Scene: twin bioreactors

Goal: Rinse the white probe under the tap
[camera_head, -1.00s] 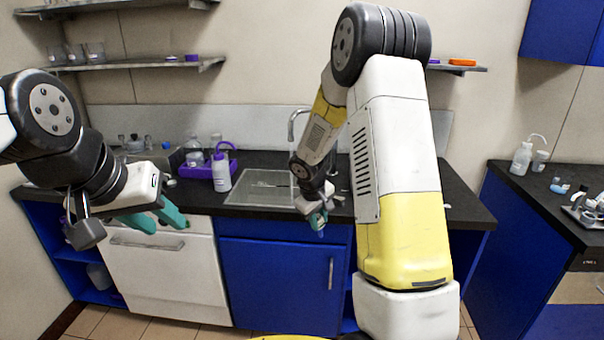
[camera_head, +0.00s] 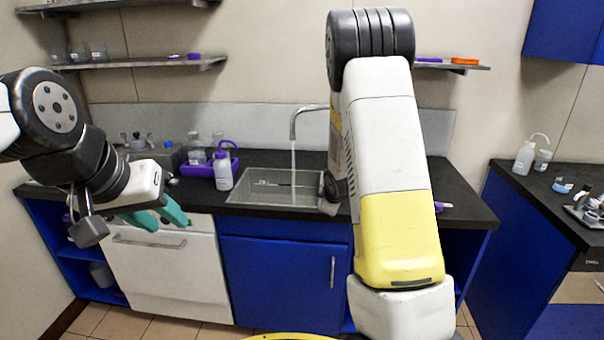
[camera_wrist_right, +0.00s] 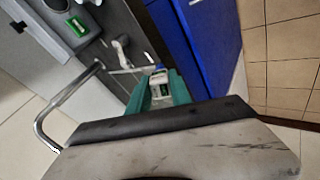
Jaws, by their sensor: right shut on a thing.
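The tap (camera_head: 308,108) runs a thin water stream (camera_head: 292,155) into the steel sink (camera_head: 262,196). The tap's curved pipe also shows in the right wrist view (camera_wrist_right: 47,112). My right gripper (camera_wrist_right: 160,80) has its teal fingers shut on a white piece with a green mark and a blue end, seemingly the white probe (camera_wrist_right: 160,90). A pale streak runs from the tap's mouth toward it; I cannot tell whether water touches it. In the head view my right forearm hides this gripper. My left gripper (camera_head: 160,217) is open and empty, in front of the white cabinet door.
A purple tray (camera_head: 190,170) and a wash bottle with purple top (camera_head: 222,172) stand left of the sink. A purple-ended item (camera_head: 441,206) lies on the counter right of my arm. Another wash bottle (camera_head: 523,158) stands on the right bench.

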